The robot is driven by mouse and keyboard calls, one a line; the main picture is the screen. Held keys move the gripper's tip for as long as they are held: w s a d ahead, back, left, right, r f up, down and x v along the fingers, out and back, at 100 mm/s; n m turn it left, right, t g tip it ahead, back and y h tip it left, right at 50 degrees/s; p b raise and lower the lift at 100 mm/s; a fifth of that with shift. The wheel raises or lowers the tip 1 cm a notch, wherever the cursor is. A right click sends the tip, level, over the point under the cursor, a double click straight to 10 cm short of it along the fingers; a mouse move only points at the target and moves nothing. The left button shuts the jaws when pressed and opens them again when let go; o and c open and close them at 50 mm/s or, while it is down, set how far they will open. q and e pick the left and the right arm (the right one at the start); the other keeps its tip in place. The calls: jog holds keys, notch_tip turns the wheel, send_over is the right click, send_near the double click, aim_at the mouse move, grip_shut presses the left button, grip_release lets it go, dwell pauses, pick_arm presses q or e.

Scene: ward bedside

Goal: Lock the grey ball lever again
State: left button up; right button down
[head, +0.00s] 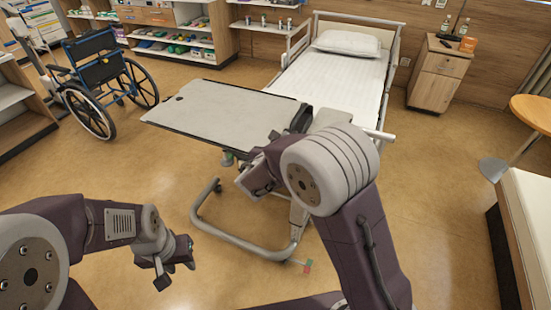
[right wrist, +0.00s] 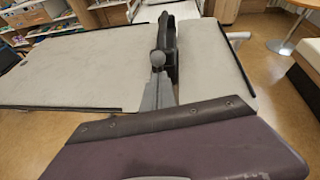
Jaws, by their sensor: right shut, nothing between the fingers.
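The grey ball lever (right wrist: 158,59) shows in the right wrist view, in the gap between the two grey table tops, beside a dark upright bracket (right wrist: 168,42). In the head view I cannot make out the ball; my right arm covers much of that area. My left gripper (head: 176,266) is open and empty, low at the left, well away from the table.
The large overbed table top (head: 225,108) extends left from the lever; a smaller top (right wrist: 212,65) is on its right. The bed (head: 335,80) stands behind. A wheelchair (head: 100,80) is at the left, a bedside cabinet (head: 440,75) at the right. The floor around my left gripper is clear.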

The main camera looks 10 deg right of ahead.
pick_arm(q)
notch_tip(320, 180, up, 2)
jog(key=shift+r+p, duration=0.25)
jog(key=shift+p, duration=0.5)
pick_arm(e)
jog(key=shift+w+d+r+g, duration=0.4)
jog(key=shift+w+d+r, duration=0.05)
jog(key=shift+w, duration=0.25)
jog(key=shift+w, duration=0.1)
